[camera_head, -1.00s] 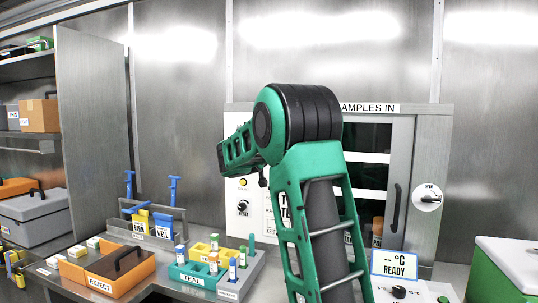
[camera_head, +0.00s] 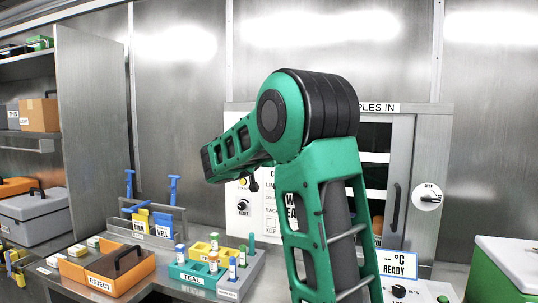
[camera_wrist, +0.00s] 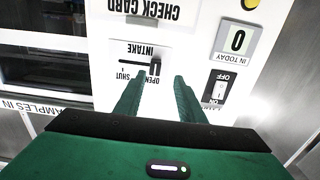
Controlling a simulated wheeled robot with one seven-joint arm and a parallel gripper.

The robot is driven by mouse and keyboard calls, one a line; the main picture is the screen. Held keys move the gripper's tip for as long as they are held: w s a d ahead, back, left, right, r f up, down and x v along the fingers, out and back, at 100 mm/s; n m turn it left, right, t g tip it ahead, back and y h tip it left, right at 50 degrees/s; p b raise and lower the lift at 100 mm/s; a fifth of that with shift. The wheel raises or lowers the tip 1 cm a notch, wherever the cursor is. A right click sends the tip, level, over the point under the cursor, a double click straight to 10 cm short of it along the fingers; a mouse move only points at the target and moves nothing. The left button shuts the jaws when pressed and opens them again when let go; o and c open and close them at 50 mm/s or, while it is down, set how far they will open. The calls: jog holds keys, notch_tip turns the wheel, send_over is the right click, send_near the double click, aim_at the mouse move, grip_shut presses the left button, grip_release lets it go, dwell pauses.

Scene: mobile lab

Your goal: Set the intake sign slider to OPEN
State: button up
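The intake sign (camera_wrist: 141,52) is upside down in the wrist view, a white panel with INTAKE, SHUT and OPEN lettering and a short slot. Its black slider knob (camera_wrist: 155,68) stands at the right end of the slot, by the word OPEN. My gripper (camera_wrist: 159,77) is open, with its two green fingers apart. The knob shows between the fingertips in the picture; I cannot tell whether the fingers touch it or how far off they are. In the head view my arm hides the sign and my gripper.
A rocker switch (camera_wrist: 216,91) and a counter reading 0 (camera_wrist: 237,40) are beside the sign. A glass-fronted cabinet with a dark handle (camera_head: 397,208) stands behind my arm. The bench below holds a teal rack (camera_head: 197,275) and an orange REJECT box (camera_head: 137,268).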

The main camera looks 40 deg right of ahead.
jog(key=shift+v, duration=2.25)
jog(key=shift+w, duration=0.1)
